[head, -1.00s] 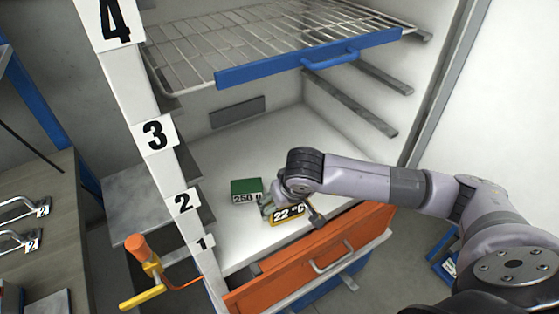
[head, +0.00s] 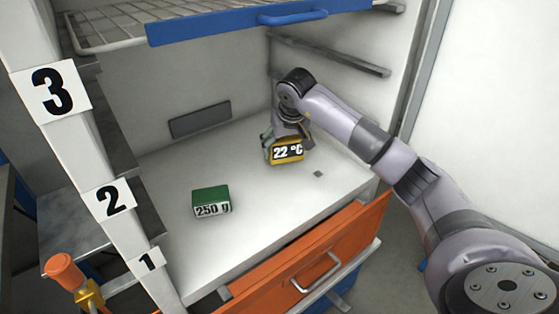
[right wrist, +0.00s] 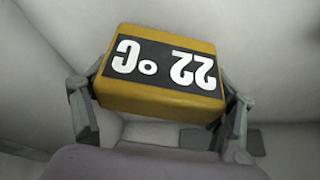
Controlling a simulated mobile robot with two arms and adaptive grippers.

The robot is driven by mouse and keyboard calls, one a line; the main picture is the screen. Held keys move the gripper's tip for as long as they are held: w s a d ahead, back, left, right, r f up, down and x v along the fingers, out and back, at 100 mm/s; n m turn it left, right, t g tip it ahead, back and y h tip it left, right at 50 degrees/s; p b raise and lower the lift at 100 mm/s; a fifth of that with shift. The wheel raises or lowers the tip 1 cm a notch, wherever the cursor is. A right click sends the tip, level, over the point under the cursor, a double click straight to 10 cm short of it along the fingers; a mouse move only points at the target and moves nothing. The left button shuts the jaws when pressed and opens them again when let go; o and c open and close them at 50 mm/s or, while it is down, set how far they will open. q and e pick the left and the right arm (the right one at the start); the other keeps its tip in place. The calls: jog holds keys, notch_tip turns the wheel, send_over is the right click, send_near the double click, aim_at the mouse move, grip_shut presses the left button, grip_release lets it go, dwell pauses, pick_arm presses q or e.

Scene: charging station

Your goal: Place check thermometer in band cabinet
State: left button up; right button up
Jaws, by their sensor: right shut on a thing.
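The check thermometer (head: 288,151) is a yellow block with a dark face reading "22 °C". My right gripper (head: 287,146) is shut on it inside the cabinet, toward the back right of the white floor (head: 270,190). In the right wrist view the thermometer (right wrist: 158,75) sits between the two fingers (right wrist: 160,112), its label upside down. I cannot tell whether it touches the floor. The cabinet's left post bears the number plates 1, 2 and 3 (head: 52,91). My left gripper is not in view.
A green block marked "250 g" (head: 211,201) stands on the cabinet floor to the left. An orange drawer (head: 300,262) sticks out below the floor. A wire shelf with a blue front (head: 240,25) hangs above. An orange-topped yellow handle (head: 65,272) is at lower left.

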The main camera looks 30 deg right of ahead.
aim_at(288, 142)
notch_tip(288, 142, down, 4)
jog(key=shift+f, duration=0.1)
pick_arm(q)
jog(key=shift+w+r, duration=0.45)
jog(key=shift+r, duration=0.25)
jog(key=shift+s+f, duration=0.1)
pick_arm(e)
jog(key=o, duration=0.8)
jog(key=shift+c, duration=0.2)
jog(key=o, duration=0.5)
jog(key=shift+c, duration=0.2)
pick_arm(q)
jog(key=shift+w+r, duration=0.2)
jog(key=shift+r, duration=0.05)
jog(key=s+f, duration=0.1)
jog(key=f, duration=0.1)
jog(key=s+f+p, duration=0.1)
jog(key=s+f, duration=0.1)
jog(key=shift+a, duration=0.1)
pick_arm(e)
jog(key=v, duration=1.2)
